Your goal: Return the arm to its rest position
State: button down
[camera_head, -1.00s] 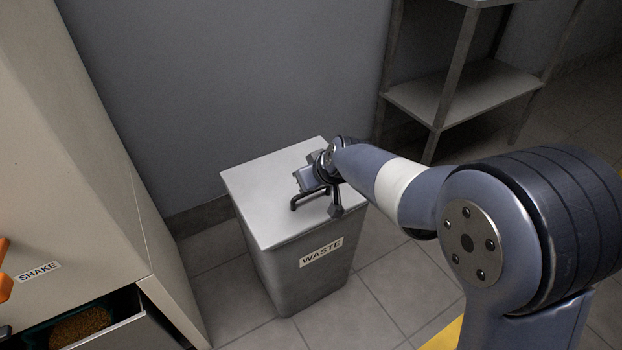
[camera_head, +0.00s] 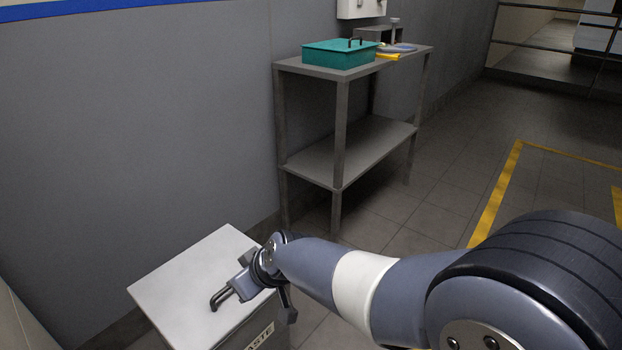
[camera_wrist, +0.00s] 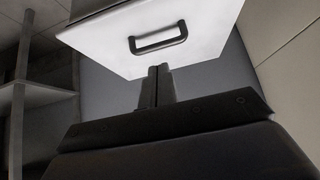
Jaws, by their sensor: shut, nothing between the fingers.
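My arm reaches from the lower right to the waste bin in the head view. My gripper (camera_head: 240,285) is over the right part of the bin's pale lid, close to the dark handle (camera_head: 216,302). In the wrist view my gripper's two fingers (camera_wrist: 158,70) are together with nothing between them. They point toward the lid (camera_wrist: 205,45), and the handle (camera_wrist: 158,43) lies beyond their tips, apart from them in the picture. The bin's lid (camera_head: 180,290) is closed in the head view.
A grey metal shelf unit (camera_head: 340,155) stands behind, against the grey wall. A teal lidded box (camera_head: 335,56) and small items sit on its top. Open tiled floor with yellow lines (camera_head: 497,195) lies to the right. A pale cabinet edge shows at lower left.

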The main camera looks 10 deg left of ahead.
jog(key=b, duration=0.1)
send_over(232, 299)
jog(key=a, duration=0.1)
notch_tip(232, 299, down, 3)
jog(key=shift+w+a+f+b, duration=0.35)
jog(key=shift+w+f+b, duration=0.15)
jog(key=shift+f+b, duration=0.15)
jog(key=shift+s+d+f+b, duration=0.2)
jog(key=shift+d+f+b, duration=0.15)
jog(key=shift+d+f, duration=0.1)
jog(key=shift+s+d+f+b, duration=0.2)
jog(key=shift+d+f+b, duration=0.15)
jog(key=shift+d+f, duration=0.05)
jog(key=shift+d+r+p, duration=0.25)
jog(key=shift+r+p, duration=0.15)
jog(key=shift+r, duration=0.25)
jog(key=shift+w+a+r+p, duration=0.2)
jog(key=shift+a+r+p, duration=0.1)
jog(key=shift+a+r, duration=0.25)
jog(key=shift+f, duration=0.1)
